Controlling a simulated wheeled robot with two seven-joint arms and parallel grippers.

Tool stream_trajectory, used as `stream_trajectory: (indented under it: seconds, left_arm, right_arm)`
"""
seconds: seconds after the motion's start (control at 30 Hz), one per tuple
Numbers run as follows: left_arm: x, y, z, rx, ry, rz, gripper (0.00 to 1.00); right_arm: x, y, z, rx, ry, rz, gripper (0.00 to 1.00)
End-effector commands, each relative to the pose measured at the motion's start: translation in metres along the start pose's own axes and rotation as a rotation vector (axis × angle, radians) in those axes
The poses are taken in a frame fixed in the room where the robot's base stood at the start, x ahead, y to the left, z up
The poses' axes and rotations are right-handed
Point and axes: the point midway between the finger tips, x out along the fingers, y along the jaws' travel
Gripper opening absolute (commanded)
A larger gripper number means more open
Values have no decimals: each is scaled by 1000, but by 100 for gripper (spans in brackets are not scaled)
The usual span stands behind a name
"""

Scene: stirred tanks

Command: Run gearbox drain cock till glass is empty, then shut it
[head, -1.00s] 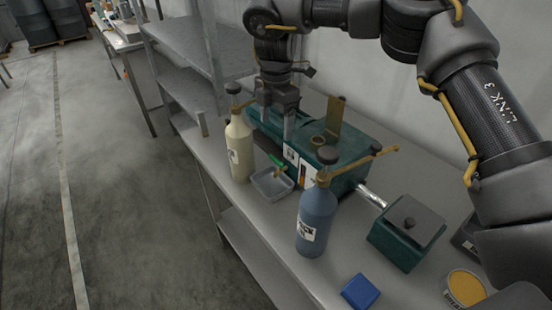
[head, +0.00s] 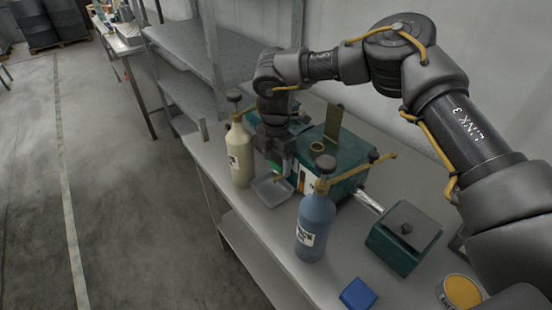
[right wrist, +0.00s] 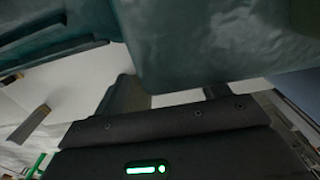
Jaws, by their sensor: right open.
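The green gearbox (head: 345,155) stands on the bench. On its front end is a narrow sight glass (head: 301,180) with amber showing, too small to read for level. My right gripper (head: 278,168) is open, pointing down at this front end, above the grey drain tray (head: 268,197). The drain cock is mostly hidden by the gripper; a green patch, perhaps its handle, shows between the fingers. I cannot tell whether the fingers touch it, or whether oil runs. In the right wrist view the gripper's fingers (right wrist: 168,98) show beside the green casing (right wrist: 210,45). My left gripper is not in view.
A cream bottle (head: 240,155) stands left of the tray and a blue bottle (head: 316,225) right of it, both close to the gripper. A blue block (head: 358,294), a dark-topped green box (head: 405,235) and a yellow-lidded tin (head: 462,291) lie nearer. A grey shelf (head: 235,55) stands behind.

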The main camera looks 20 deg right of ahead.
Motion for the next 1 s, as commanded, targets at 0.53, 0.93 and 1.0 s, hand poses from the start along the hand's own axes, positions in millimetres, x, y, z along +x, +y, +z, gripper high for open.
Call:
stream_trajectory:
  seconds: [0.53, 0.93, 1.0]
  left_arm:
    - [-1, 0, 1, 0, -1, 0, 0]
    - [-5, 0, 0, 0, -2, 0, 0]
    - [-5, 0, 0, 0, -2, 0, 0]
  right_arm:
    - [-1, 0, -1, -13, 1, 0, 30]
    - [0, 0, -3, -142, 1, 0, 30]
    - [-1, 0, -3, -142, 1, 0, 30]
